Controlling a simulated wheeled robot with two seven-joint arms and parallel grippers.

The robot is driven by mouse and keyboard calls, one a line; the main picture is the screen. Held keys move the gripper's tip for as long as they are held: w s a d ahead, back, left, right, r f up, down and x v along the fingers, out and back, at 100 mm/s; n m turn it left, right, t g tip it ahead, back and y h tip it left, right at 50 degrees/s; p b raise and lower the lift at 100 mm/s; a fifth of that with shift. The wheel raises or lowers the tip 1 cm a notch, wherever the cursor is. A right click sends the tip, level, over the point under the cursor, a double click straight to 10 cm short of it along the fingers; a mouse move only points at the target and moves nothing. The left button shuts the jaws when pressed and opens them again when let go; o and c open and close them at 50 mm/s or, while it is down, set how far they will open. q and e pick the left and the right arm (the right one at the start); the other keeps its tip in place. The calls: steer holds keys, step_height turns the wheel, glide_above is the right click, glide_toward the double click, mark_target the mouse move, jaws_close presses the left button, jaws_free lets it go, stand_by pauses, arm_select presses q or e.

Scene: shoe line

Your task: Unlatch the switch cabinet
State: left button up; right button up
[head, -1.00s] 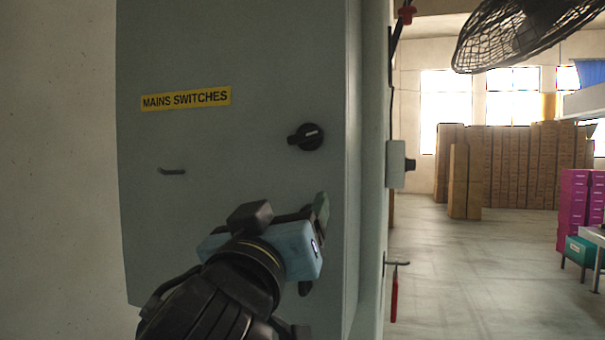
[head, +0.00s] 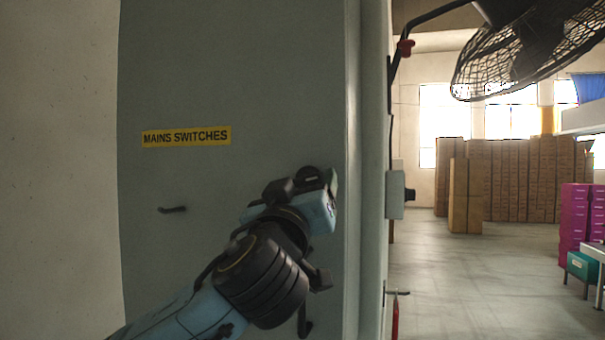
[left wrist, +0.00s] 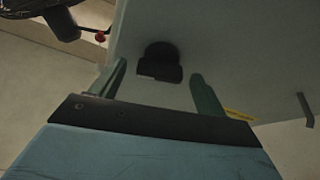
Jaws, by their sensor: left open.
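The grey switch cabinet (head: 230,70) fills the left half of the head view, its door closed. It bears a yellow "MAINS SWITCHES" label (head: 186,137) and a small dark handle (head: 172,210) at lower left. The black round latch knob (head: 308,174) is mostly hidden behind my left gripper (head: 322,180). In the left wrist view, the knob (left wrist: 160,62) lies ahead, between the two green fingertips of my open left gripper (left wrist: 157,78). Whether the fingers touch it cannot be told. My right gripper is not in view.
A grey box with a black knob (head: 398,195) is on the wall edge right of the cabinet. A caged fan (head: 520,50) hangs at upper right. Stacked brown cartons (head: 510,180) and magenta boxes (head: 574,222) stand beyond open floor.

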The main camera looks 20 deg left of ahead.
arm_select(q)
steer(key=shift+w+r, duration=0.15)
steer(key=shift+w, duration=0.35)
steer(key=c, duration=1)
steer(key=shift+a+m+h+b, duration=0.1)
steer(key=shift+m+h+b, duration=1.45)
steer(key=shift+m, duration=0.85)
steer(key=o, duration=1)
steer(key=shift+y, duration=0.35)
